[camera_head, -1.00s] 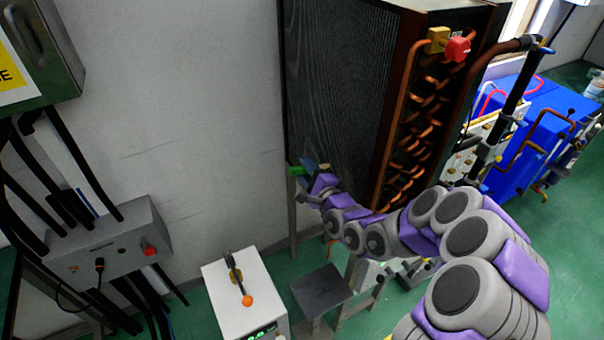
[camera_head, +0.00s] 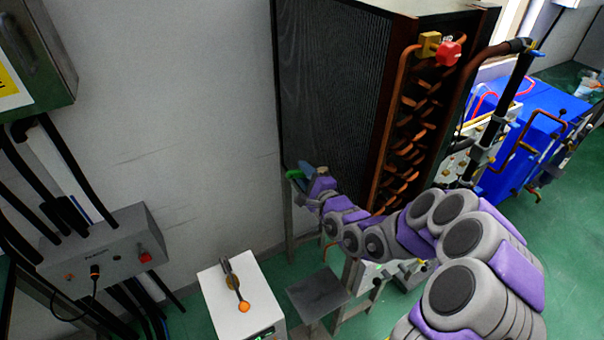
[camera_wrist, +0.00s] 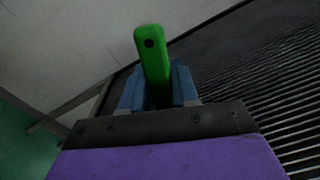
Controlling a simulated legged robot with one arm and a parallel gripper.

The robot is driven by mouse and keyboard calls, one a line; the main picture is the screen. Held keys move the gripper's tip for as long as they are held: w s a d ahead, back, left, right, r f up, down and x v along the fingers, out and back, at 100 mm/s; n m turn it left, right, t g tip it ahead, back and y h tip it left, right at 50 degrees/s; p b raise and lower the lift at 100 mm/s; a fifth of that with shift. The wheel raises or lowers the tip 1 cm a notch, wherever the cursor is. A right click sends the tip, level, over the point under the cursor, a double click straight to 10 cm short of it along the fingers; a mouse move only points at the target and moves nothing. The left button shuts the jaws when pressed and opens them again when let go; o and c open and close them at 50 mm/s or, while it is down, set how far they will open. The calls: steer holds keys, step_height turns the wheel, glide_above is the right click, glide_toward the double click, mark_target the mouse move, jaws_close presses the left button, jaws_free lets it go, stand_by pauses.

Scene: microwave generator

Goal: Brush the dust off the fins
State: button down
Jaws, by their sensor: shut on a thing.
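The fins (camera_head: 330,95) form the dark, finely ridged front face of a tall unit with copper tubes on its right side. In the wrist view the fins (camera_wrist: 275,90) run along the right as dark parallel ridges. My gripper (camera_head: 305,172) is at the lower left corner of the fin face. It is shut on a green handle (camera_head: 293,174), which stands between the blue fingers in the wrist view (camera_wrist: 152,65). The brush end of the tool is hidden, so I cannot tell whether it touches the fins.
Copper tubes (camera_head: 412,125) with a red-handled valve (camera_head: 448,53) line the unit's right side. A white box (camera_head: 238,300) with an orange-tipped lever and a small grey stool-like stand (camera_head: 318,292) are below. A grey control box (camera_head: 105,245) hangs at left.

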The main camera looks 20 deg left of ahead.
steer(key=shift+w+d, duration=0.25)
steer(key=shift+w, duration=0.05)
steer(key=shift+s+d, duration=0.1)
